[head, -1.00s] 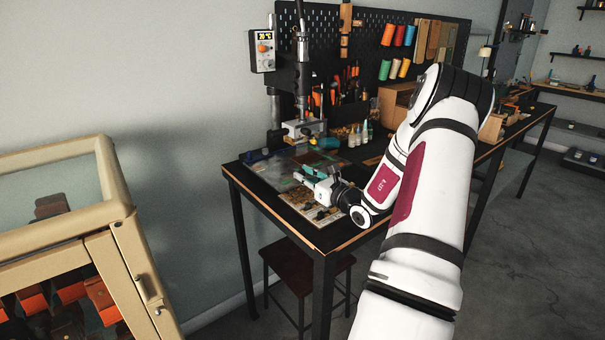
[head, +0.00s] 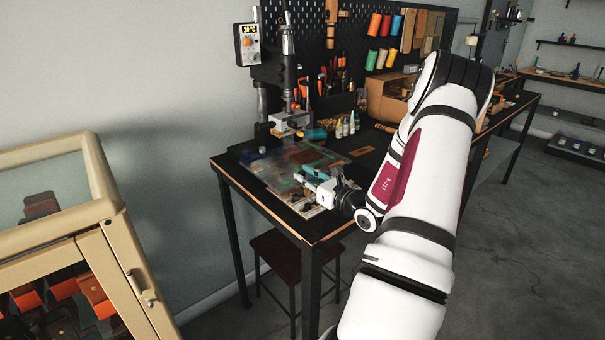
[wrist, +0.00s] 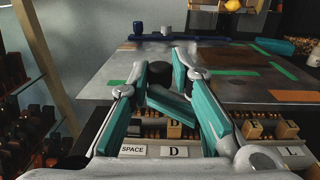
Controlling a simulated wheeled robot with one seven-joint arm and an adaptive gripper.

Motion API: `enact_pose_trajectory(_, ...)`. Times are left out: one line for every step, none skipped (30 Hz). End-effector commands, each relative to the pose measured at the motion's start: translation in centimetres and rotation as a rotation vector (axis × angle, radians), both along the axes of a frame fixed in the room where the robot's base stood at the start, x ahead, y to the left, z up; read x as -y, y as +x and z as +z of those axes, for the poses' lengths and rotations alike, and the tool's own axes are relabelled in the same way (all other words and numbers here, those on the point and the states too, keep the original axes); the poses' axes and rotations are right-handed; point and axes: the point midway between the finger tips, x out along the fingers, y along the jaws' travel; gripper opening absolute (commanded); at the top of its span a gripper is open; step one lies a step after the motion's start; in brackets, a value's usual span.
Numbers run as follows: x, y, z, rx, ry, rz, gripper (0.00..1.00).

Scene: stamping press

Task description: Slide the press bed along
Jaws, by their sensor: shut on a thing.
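The press bed (head: 272,170) is a flat grey plate with green and orange tape on it. It lies on the black bench below the stamping press (head: 283,75). In the wrist view the press bed (wrist: 105,87) fills the middle, and a dark round knob (wrist: 160,70) shows at its near edge. My gripper (head: 303,178) is at the plate's front edge in the head view. In the wrist view its teal-padded fingers (wrist: 167,76) are around the knob and shut on it. The fingers hide part of the knob.
A tray of letter stamps (wrist: 178,130) lies under the plate's near edge, with labels showing. Small bottles (head: 346,126) and a wooden box (head: 388,98) stand farther back on the bench. A glass-topped cabinet (head: 60,215) is at left. A stool (head: 280,250) is under the bench.

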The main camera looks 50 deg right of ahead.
Motion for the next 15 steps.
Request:
enact_pose_trajectory(-0.2,-0.4,-0.2,-0.006,0.003,0.001,0.0)
enact_pose_trajectory(-0.2,-0.6,-0.2,-0.006,0.003,0.001,0.0)
enact_pose_trajectory(-0.3,-0.8,-0.2,-0.006,0.003,0.001,0.0)
enact_pose_trajectory(-0.3,-1.0,-0.2,-0.006,0.003,0.001,0.0)
enact_pose_trajectory(-0.3,-1.2,-0.2,-0.006,0.003,0.001,0.0)
enact_pose_trajectory(-0.4,-1.5,-0.2,-0.005,0.004,0.0,0.0)
enact_pose_trajectory(-0.4,-1.7,-0.2,-0.005,0.004,0.0,0.0)
enact_pose_trajectory(-0.5,-1.9,-0.2,-0.005,0.004,0.0,0.0)
enact_pose_trajectory(-0.5,-2.1,-0.2,-0.005,0.004,-0.001,0.0)
enact_pose_trajectory(-0.6,-2.3,-0.2,-0.006,0.004,-0.001,0.0)
enact_pose_trajectory(-0.6,-2.5,-0.2,-0.006,0.004,0.0,0.0)
enact_pose_trajectory(-0.7,-2.7,-0.2,-0.006,0.004,0.0,0.0)
enact_pose_trajectory(-0.7,-2.9,-0.2,-0.006,0.004,0.0,0.0)
enact_pose_trajectory(-0.8,-3.1,-0.2,-0.006,0.004,0.0,0.0)
enact_pose_trajectory(-0.8,-3.3,-0.2,-0.006,0.003,0.0,0.0)
